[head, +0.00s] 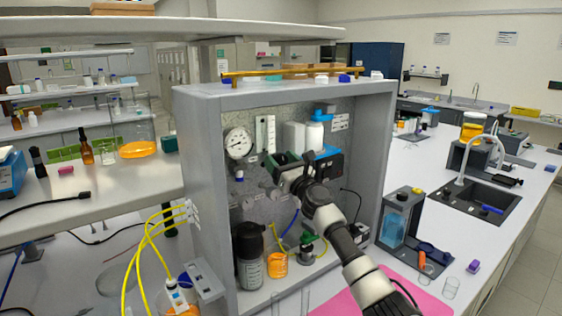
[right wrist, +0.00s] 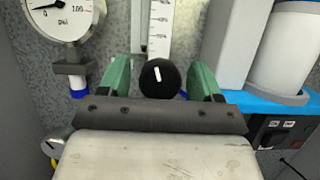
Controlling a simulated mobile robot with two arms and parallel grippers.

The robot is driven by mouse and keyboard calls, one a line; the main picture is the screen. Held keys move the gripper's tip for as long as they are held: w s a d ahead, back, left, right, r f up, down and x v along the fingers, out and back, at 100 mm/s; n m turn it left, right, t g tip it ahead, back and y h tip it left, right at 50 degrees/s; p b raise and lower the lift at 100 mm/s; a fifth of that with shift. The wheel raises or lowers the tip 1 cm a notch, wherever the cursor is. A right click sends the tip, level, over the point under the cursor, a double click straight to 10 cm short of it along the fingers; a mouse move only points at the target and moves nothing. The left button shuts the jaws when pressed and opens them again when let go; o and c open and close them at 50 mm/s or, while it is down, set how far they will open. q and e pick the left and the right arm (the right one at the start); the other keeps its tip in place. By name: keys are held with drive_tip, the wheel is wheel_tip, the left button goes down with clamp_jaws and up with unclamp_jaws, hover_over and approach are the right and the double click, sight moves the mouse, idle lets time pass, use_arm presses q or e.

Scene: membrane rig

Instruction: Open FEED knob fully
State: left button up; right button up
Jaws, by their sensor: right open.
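A round black knob (right wrist: 160,80) with a short white mark, tilted slightly from upright, shows in the right wrist view just below a white scale strip (right wrist: 160,25). No FEED label is readable. My right gripper (head: 289,160) is at the back panel inside the grey rig cabinet (head: 208,190). In the right wrist view its green fingers (right wrist: 161,72) are open, one on each side of the knob, with visible gaps. The gripper and arm hide the knob in the head view. My left gripper is not in view.
A pressure gauge (head: 238,143) is left of the gripper. A white canister (head: 314,135) on a blue-edged unit is close on its right. A dark bottle (head: 249,255) and orange-capped jar (head: 278,264) stand below on the cabinet floor.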

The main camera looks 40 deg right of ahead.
drive_tip(key=c, duration=0.9)
